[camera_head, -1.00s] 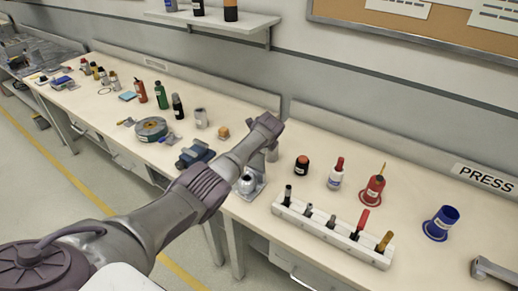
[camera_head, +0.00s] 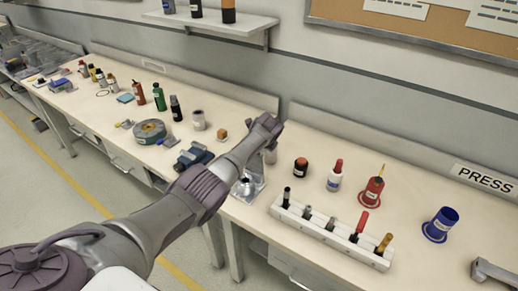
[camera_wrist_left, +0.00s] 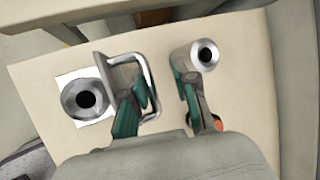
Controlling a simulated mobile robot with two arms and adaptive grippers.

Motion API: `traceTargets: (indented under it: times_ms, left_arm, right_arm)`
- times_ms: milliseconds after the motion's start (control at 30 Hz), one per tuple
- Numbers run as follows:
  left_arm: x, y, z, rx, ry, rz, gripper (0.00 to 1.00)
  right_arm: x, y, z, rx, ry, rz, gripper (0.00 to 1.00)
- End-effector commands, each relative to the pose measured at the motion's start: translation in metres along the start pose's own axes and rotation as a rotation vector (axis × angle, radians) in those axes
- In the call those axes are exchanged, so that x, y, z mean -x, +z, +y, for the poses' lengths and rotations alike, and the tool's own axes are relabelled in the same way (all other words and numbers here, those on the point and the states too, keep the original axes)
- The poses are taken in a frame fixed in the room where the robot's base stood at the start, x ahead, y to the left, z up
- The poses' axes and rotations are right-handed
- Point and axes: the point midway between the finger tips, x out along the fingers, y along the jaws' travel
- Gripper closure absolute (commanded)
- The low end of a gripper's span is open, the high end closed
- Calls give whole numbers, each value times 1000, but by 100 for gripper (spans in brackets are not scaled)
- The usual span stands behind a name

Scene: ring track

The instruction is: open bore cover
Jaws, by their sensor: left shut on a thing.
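The bore fixture (camera_head: 243,188) is a small silver block with a dark round hole, near the bench's front edge in the head view. In the left wrist view the bore (camera_wrist_left: 84,99) shows uncovered on a pale square base. Its cover (camera_wrist_left: 123,76) is a grey plate with a bent wire handle (camera_wrist_left: 149,72), standing raised beside the bore. My left gripper (camera_wrist_left: 160,106) is shut on the cover's handle, though the exact contact is partly hidden by a finger. In the head view my left wrist hides the fingertips. My right gripper is not in view.
A silver cylinder with a dark hole (camera_wrist_left: 205,54) stands close to one finger. A blue vise (camera_head: 193,156) stands to the left.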

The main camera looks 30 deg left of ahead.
Motion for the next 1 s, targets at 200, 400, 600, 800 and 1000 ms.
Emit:
traceTargets:
  times_ms: [200,400,600,800,1000]
  left_arm:
    - [12,-4,-6,-3,-2,8,80]
    - [28,-4,-16,0,-11,8,80]
    - [43,-3,-26,1,-17,7,80]
    - [56,-3,-33,0,-17,6,80]
    - [67,-2,-36,0,-10,3,80]
  right_arm:
    - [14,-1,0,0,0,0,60]
    - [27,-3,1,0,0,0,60]
    - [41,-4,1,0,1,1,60]
    - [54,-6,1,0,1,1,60]
    - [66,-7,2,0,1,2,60]
